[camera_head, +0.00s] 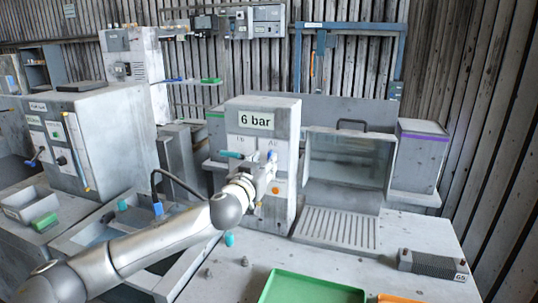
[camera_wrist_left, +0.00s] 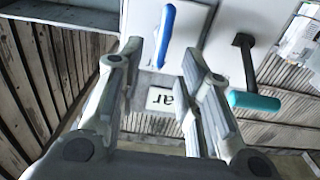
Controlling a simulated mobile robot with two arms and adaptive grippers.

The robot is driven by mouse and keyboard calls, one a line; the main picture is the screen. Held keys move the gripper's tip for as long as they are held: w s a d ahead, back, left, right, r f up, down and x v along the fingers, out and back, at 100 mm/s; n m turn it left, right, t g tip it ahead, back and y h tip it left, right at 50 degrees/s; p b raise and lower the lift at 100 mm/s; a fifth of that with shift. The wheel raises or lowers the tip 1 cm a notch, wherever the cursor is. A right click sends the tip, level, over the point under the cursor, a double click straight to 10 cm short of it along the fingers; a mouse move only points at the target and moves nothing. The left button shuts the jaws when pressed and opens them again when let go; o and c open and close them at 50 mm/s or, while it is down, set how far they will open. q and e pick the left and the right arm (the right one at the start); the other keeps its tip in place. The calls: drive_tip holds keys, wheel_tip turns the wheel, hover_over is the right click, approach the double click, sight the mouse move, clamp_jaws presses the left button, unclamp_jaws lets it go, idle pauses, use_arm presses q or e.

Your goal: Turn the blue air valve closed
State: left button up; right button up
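The blue air valve handle (camera_wrist_left: 167,36) is a long blue lever on the pale panel, at the top of the left wrist view. It lies between the fingers of my left gripper (camera_wrist_left: 161,54), with visible gaps to both. The left gripper is open and also shows at the front of the "6 bar" panel (camera_head: 264,172) in the head view, where it partly hides the valve. A second, teal lever (camera_wrist_left: 254,101) stands beside the blue one; in the head view it is left of my gripper (camera_head: 231,155). My right gripper is not in view.
The "6 bar" panel (camera_head: 290,125) stands on a grey bench. A clear-fronted box (camera_head: 347,160) is right of it. A green tray (camera_head: 312,290) and a ribbed grey block (camera_head: 432,264) lie in front. A sink-like basin (camera_head: 95,236) is at left under my arm.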

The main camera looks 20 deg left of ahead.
sight(269, 156)
use_arm(q)
drive_tip(key=w, duration=0.3)
drive_tip(key=shift+r+p, duration=0.2)
drive_tip(key=shift+p, duration=0.15)
drive_tip(key=shift+w+f, duration=0.1)
drive_tip(key=shift+w, duration=0.6)
drive_tip(key=c, duration=0.7)
clamp_jaws()
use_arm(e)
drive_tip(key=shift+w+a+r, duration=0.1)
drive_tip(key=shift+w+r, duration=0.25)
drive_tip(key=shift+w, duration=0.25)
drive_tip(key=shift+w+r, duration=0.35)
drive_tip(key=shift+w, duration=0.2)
